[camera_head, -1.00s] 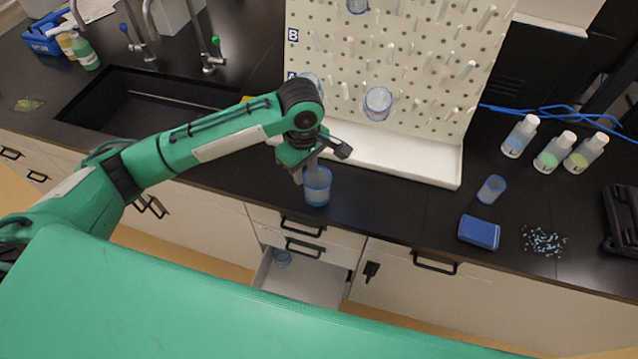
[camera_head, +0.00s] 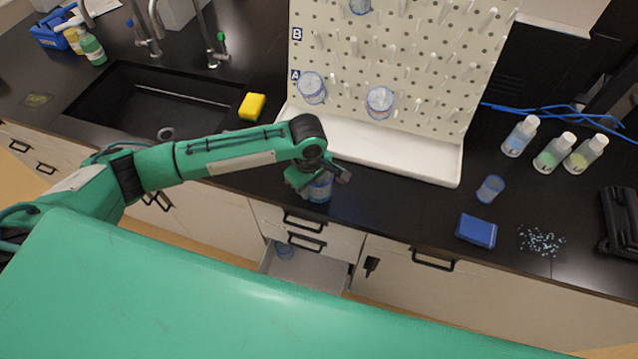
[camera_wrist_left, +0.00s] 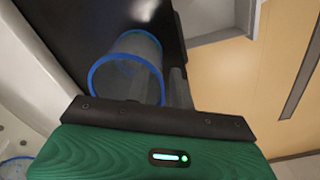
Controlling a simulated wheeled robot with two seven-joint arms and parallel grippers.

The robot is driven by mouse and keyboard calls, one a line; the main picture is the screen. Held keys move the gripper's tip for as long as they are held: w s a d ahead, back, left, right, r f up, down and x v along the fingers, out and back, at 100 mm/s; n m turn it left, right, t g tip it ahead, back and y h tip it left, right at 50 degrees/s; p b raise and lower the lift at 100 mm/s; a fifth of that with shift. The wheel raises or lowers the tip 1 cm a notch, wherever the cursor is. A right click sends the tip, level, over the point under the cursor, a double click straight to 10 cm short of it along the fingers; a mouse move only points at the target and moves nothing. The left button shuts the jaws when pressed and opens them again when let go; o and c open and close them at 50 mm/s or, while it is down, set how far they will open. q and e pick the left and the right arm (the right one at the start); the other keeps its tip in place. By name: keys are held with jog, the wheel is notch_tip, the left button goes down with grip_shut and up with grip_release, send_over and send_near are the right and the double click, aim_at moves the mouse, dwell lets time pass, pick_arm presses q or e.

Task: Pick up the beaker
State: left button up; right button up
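A clear beaker (camera_head: 320,192) with a blue rim stands on the black counter near its front edge, in front of the white drying rack. My left gripper (camera_head: 318,180) points down at it and covers much of its upper part. In the left wrist view the beaker (camera_wrist_left: 124,72) shows its round blue rim close to the palm, with a grey finger right beside its right side. The other finger is not clearly seen, so I cannot tell whether the fingers are closed on the wall. My right gripper is not in view.
The pegboard rack (camera_head: 350,60) behind holds several beakers. At right are a small beaker (camera_head: 490,188), a blue box (camera_head: 477,231) and bottles (camera_head: 553,152). A sink (camera_head: 150,105) and yellow sponge (camera_head: 252,106) are left.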

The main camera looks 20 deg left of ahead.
pick_arm(q)
grip_shut()
jog(key=shift+r, duration=0.15)
